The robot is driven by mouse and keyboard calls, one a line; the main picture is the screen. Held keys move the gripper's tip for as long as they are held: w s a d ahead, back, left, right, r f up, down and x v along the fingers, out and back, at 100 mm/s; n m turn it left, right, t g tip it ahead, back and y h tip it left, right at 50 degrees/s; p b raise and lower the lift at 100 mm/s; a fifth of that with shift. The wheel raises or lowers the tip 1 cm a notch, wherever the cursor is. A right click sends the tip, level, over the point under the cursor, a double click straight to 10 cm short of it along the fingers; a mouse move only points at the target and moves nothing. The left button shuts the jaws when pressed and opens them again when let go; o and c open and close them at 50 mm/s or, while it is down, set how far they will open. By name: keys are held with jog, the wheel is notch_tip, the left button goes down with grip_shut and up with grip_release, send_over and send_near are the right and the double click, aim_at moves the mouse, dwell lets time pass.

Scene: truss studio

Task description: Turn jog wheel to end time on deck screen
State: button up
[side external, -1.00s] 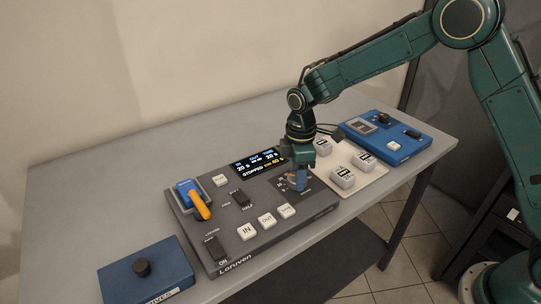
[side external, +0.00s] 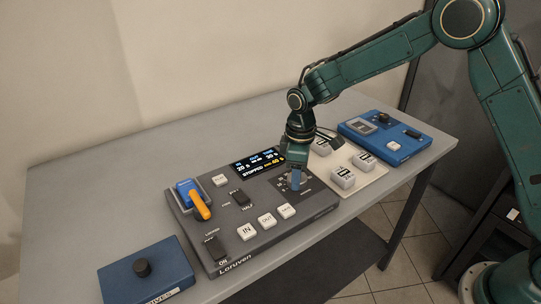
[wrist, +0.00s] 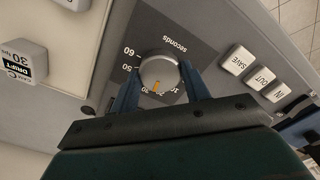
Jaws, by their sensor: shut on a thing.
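The jog wheel is a round grey knob (wrist: 160,77) with an orange pointer mark, set in a dark "seconds" dial on the grey deck (side external: 262,246). My gripper (side external: 296,183) points down over the dial and is shut on the knob, one blue finger on each side in the wrist view (wrist: 159,69). The pointer aims toward the bottom of the wrist picture. Dial numbers near 10, 50 and 60 show; others are partly hidden by my fingers. The deck screen (side external: 258,162) shows IN 20 s, a right-hand value of 30 s, STOPPED, and a yellow value that looks like 40 s.
The deck has a blue part with an orange lever (side external: 201,206), white buttons (side external: 267,220) and dark switches. A white panel with several white blocks (side external: 343,177) lies close right of my gripper. Blue boxes stand at the far right (side external: 386,136) and front left (side external: 147,272).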

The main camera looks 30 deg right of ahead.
jog(key=m, duration=0.3)
jog(key=shift+m, duration=2.3)
jog(key=shift+r, duration=0.1)
jog(key=o, duration=1)
notch_tip(320, 180, up, 14)
jog(key=shift+f, duration=0.15)
